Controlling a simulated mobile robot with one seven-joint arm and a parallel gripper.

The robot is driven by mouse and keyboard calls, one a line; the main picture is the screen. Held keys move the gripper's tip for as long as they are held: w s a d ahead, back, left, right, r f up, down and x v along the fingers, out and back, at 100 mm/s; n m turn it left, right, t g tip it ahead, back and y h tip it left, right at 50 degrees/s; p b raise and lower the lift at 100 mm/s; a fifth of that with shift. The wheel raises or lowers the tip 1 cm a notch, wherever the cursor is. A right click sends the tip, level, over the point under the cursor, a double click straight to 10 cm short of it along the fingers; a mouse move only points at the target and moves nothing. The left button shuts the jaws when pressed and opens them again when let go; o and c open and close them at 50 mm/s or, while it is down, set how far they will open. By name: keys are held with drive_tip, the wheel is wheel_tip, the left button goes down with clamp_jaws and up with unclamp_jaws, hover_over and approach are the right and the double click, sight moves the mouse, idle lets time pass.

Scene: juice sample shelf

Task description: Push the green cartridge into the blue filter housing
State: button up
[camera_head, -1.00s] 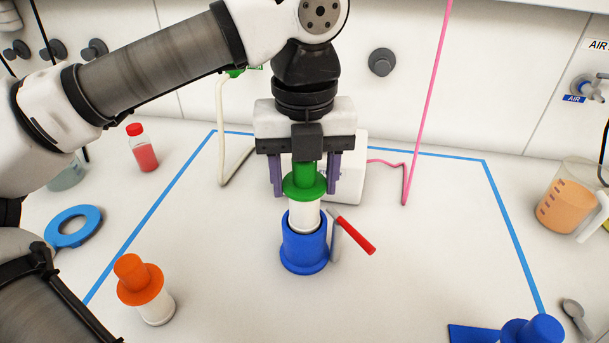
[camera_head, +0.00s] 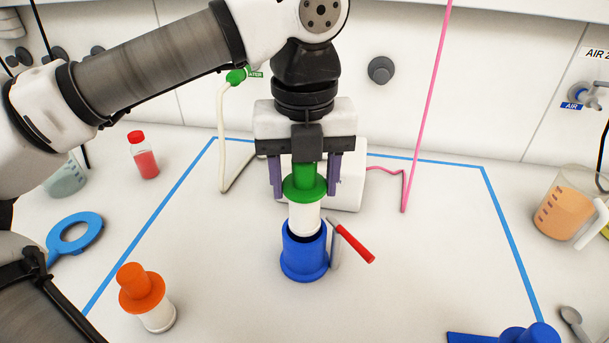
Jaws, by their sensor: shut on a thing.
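The green cartridge (camera_head: 304,189) has a green top with a wide flange and a white lower body (camera_head: 305,217). It is upright. My gripper (camera_head: 305,176) is shut on its green top, with a purple finger on each side. The blue filter housing (camera_head: 304,262) stands on the bench directly below. The white lower end of the cartridge is at the housing's open mouth, with a dark gap showing around its lower edge. I cannot tell whether the end is just inside or just above the rim. A red-tipped lever (camera_head: 355,245) sticks out at the housing's right.
An orange cartridge (camera_head: 142,288) stands at the front left, near a blue ring (camera_head: 55,244). A red-capped bottle (camera_head: 146,160) is at the back left. A beaker (camera_head: 563,209) stands at the right. Blue tape (camera_head: 190,185) outlines mostly clear bench around the housing.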

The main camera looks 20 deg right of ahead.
sight(305, 205)
drive_tip(key=shift+f+b, duration=2.2)
drive_tip(key=shift+f, duration=0.4)
idle(0.5)
drive_tip(key=shift+r, duration=0.15)
drive_tip(key=shift+r+p, duration=2)
drive_tip(key=shift+r, duration=0.5)
drive_tip(key=shift+f+b, duration=2.05)
drive_tip(key=shift+f, duration=0.45)
